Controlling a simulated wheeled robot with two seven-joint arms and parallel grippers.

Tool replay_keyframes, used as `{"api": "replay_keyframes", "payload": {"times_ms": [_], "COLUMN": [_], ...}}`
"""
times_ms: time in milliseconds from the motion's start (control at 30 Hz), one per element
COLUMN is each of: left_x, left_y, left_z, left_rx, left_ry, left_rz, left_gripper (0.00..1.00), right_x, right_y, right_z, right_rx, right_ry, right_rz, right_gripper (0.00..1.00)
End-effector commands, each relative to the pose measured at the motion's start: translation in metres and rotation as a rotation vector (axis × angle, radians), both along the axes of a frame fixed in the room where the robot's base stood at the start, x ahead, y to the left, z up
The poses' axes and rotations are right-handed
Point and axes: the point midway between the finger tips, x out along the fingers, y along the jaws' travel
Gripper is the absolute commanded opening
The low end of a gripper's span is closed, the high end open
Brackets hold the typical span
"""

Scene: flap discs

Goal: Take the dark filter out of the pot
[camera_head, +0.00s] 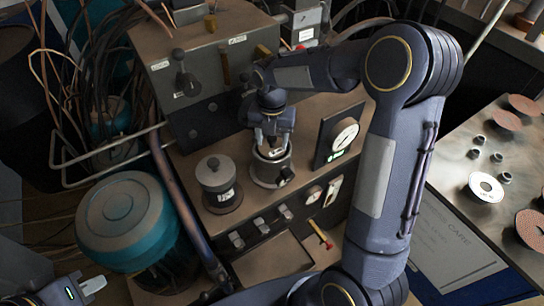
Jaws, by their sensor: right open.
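A small grey metal pot (268,172) stands on the brown bench top in the middle of the picture. My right gripper (271,150) is right above the pot, pointing down, with its open fingers at or just inside the mouth. The inside of the pot is mostly hidden by the gripper. Something dark shows between the fingers at the mouth, but I cannot tell whether it is the dark filter. My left gripper (90,290) is at the bottom left, away from the pot and partly cut off. I cannot tell whether its jaws are apart.
A lidded dark pot (219,184) stands left of the pot. A dial gauge (343,138) stands close on the right. A grey control box (200,75) rises behind. A teal drum (125,220) is at left, and a table with discs (487,187) is at right.

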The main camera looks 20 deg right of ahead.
Motion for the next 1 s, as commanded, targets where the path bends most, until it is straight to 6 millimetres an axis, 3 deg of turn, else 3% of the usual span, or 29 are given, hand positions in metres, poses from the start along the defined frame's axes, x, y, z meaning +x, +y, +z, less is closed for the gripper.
{"api": "replay_keyframes", "payload": {"times_ms": [133, 500, 1000], "left_x": [0.0000, 0.0000, 0.0000], "left_y": [0.0000, 0.0000, 0.0000], "left_z": [0.0000, 0.0000, 0.0003], "left_rx": [0.000, 0.000, 0.000], "left_ry": [0.000, 0.000, 0.000], "left_rz": [0.000, 0.000, 0.000], "left_gripper": [0.00, 0.00, 0.00], "right_x": [-0.0001, -0.0002, 0.0003], "right_y": [-0.0001, -0.0001, 0.0000], "right_z": [0.0002, 0.0004, 0.0038], "right_rx": [0.000, 0.001, 0.000], "right_ry": [0.000, 0.001, -0.001], "right_rz": [-0.001, -0.001, -0.001], "right_gripper": [0.49, 0.01, 0.00]}}
